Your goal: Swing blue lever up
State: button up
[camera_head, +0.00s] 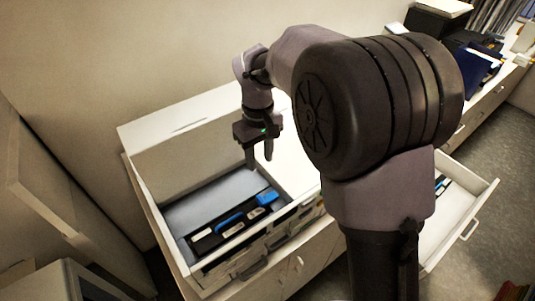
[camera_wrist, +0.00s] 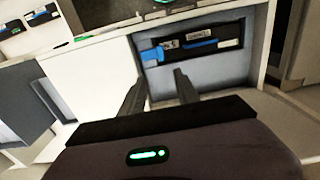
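A black panel (camera_head: 203,244) with white labels lies in an open compartment of the white cabinet in the head view. It carries a blue block (camera_head: 268,198) at its right end and a thin blue strip (camera_head: 229,220) near its middle. In the wrist view the panel (camera_wrist: 232,31) shows the blue block (camera_wrist: 153,54) at its left end and the blue strip (camera_wrist: 200,43) beside it. I cannot tell which blue part is the lever. My gripper (camera_head: 259,163) is open and empty above the compartment; its fingers (camera_wrist: 159,77) point toward the panel.
The compartment's grey floor (camera_head: 205,203) is bare behind the panel. White cabinet walls (camera_head: 165,153) surround it. An open drawer (camera_head: 459,211) with another panel is at the right. Dark boxes and a blue folder (camera_head: 480,66) stand on the far counter. A wall is behind.

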aim_at(261, 199)
jog(key=f, duration=1.1)
jog(key=f+p, duration=0.1)
jog(key=f, duration=0.5)
jog(key=shift+s+f, duration=0.1)
jog(key=shift+s, duration=0.15)
grip_shut()
